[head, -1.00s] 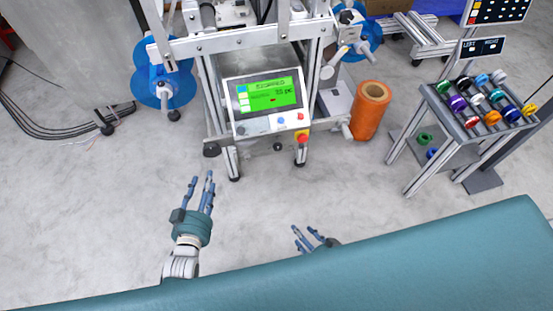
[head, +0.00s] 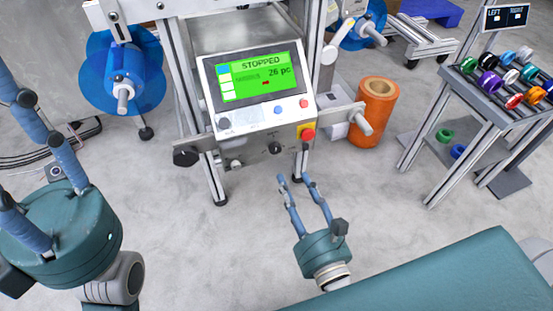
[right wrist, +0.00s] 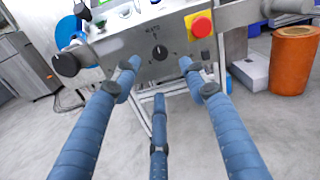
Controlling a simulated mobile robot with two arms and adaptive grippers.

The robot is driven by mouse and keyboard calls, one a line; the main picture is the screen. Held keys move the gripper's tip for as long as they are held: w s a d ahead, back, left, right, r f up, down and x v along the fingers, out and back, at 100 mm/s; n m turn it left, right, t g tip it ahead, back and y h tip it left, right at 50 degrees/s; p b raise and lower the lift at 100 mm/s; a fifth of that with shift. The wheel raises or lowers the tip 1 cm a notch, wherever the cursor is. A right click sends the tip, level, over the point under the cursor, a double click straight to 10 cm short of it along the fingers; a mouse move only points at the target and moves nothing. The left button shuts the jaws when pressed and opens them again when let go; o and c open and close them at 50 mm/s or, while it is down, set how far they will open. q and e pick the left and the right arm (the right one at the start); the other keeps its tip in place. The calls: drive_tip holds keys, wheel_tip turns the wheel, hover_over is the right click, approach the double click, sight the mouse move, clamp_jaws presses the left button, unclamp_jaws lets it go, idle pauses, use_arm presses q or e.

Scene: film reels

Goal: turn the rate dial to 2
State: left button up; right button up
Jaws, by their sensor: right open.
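The rate dial (head: 275,148) is a small black knob on the grey front panel below the screen of the machine. In the right wrist view the dial (right wrist: 160,52) sits between and beyond the fingertips, with its mark pointing roughly up. The small figures around it are too blurred to read. My right gripper (head: 294,180) is open and empty, below and in front of the panel, apart from the dial; its three spread fingers show in the right wrist view (right wrist: 160,74). My left gripper (head: 27,137) is large at the left edge, fingers spread, empty, partly cut off.
A red emergency button (head: 308,135) on yellow is right of the dial; a larger black knob (head: 185,157) is left. The screen (head: 255,77) reads STOPPED. An orange roll (head: 375,115) stands right, beside a rack (head: 473,92) of coloured spools. A teal surface (head: 450,275) fills the lower right.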

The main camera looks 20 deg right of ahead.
sight(276, 150)
drive_tip(key=w+p, duration=0.1)
drive_tip(key=w, duration=0.9)
drive_tip(key=shift+w+a, duration=0.1)
drive_tip(key=shift+a, duration=0.1)
